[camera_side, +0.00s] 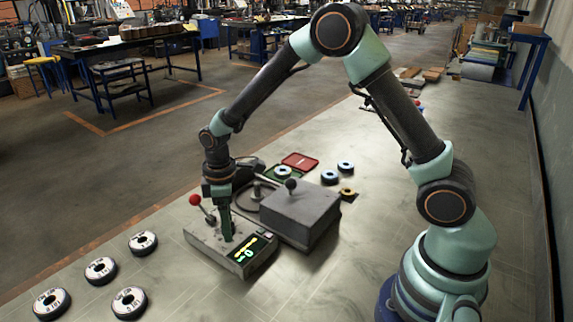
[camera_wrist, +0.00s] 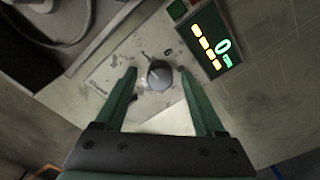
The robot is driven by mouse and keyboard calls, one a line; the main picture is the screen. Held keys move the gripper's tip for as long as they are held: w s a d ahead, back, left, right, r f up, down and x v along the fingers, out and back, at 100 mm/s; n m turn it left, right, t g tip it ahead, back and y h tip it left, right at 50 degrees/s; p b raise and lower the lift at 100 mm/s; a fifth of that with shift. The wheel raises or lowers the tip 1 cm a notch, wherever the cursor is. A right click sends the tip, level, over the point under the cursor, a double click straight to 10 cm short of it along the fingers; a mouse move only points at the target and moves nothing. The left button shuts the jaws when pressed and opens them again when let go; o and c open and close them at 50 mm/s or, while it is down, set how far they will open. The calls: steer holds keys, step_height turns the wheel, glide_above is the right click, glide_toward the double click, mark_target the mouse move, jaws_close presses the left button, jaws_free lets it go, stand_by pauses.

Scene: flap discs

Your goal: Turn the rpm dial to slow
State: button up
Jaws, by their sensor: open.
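The rpm dial (camera_wrist: 159,75) is a dark round knob with a light pointer mark, on the grey control box (camera_side: 205,243). It shows in the wrist view between the two fingers of my gripper (camera_wrist: 160,75). The fingers are open, one on each side of the dial, with gaps between them and it. In the side view my gripper (camera_side: 228,238) points straight down over the box and hides the dial. A lit display (camera_wrist: 212,42) with yellow bars and green digits is beside the dial; it also shows in the side view (camera_side: 246,250).
A red-knobbed lever (camera_side: 196,200) rises from the box's left. A grey machine block (camera_side: 300,212) with a dark knob stands right behind it. Several flap discs (camera_side: 101,270) lie at front left. Red (camera_side: 300,161) and green trays and more discs are behind. Bench right of the box is clear.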

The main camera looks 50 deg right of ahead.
step_height(320, 180, up, 12)
stand_by(0.5)
steer(key=s+d+r+m+t, duration=0.2)
steer(key=s+d+r+m, duration=0.1)
steer(key=s, duration=0.4)
steer(key=s+d+r+m+t, duration=0.3)
steer(key=s+r+m, duration=0.2)
steer(key=s, duration=0.3)
steer(key=shift+d+r+m+t, duration=0.2)
steer(key=shift+d+m+t, duration=0.1)
steer(key=shift+m, duration=0.3)
